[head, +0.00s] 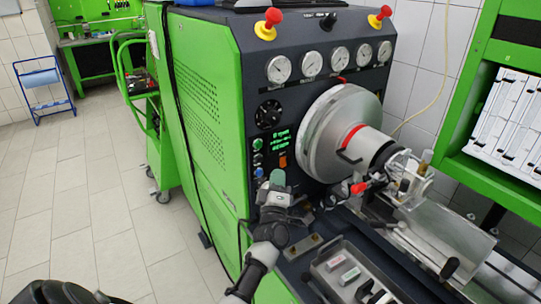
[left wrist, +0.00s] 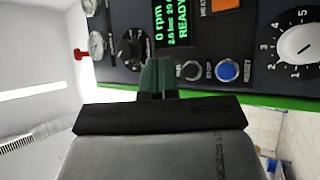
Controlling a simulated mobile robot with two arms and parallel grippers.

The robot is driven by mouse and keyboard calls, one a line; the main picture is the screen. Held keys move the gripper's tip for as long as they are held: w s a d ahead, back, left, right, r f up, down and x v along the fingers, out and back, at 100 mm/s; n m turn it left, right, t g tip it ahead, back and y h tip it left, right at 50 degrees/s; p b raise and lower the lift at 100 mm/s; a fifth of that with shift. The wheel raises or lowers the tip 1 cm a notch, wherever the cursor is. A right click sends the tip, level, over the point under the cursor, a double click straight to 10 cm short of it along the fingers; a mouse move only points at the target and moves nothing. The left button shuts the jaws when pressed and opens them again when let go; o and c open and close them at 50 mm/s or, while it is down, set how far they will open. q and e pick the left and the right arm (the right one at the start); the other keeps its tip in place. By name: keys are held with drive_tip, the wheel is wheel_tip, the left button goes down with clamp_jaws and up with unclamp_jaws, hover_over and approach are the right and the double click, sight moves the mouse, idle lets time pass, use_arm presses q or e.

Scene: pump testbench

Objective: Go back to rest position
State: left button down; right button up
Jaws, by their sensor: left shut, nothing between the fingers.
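My left gripper (head: 277,178) is in front of the test bench's dark control panel, just below the green display (head: 281,137). Its green fingers (left wrist: 158,76) are shut together with nothing between them in the left wrist view. They point at the panel, near the lit READY display (left wrist: 172,22) and left of the STOP button (left wrist: 208,71). A blue RESET button (left wrist: 227,70) is further right. I cannot tell whether the fingertips touch the panel. My right gripper is not in view.
The green pump bench (head: 205,110) carries gauges (head: 312,63), a large round metal housing (head: 325,125) and red knobs on top. A tray with small parts (head: 345,275) is at the front. A green shelf (head: 485,165) stands right. Tiled floor (head: 90,200) is clear on the left.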

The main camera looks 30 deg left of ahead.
use_arm(q)
drive_tip(key=s+d+f+m+g+h, duration=0.7)
drive_tip(key=s+d+f+m+h, duration=0.45)
drive_tip(key=m, duration=0.45)
drive_tip(key=s+d+f+m+g, duration=0.1)
drive_tip(key=s+d+m+g, duration=0.3)
drive_tip(key=s, duration=0.8)
drive_tip(key=s+a+m+g, duration=0.15)
drive_tip(key=s+g, duration=0.45)
drive_tip(key=s, duration=0.6)
wheel_tip(320, 180, down, 26)
drive_tip(key=d+g+b, duration=0.1)
drive_tip(key=b, duration=0.1)
drive_tip(key=s+a+f+g+b, duration=0.1)
drive_tip(key=s+a+f+b, duration=0.1)
drive_tip(key=s+f, duration=1.5)
wheel_tip(320, 180, down, 4)
drive_tip(key=shift+a+r+m+y, duration=0.2)
drive_tip(key=shift+a+m+y, duration=0.15)
drive_tip(key=shift+a, duration=0.1)
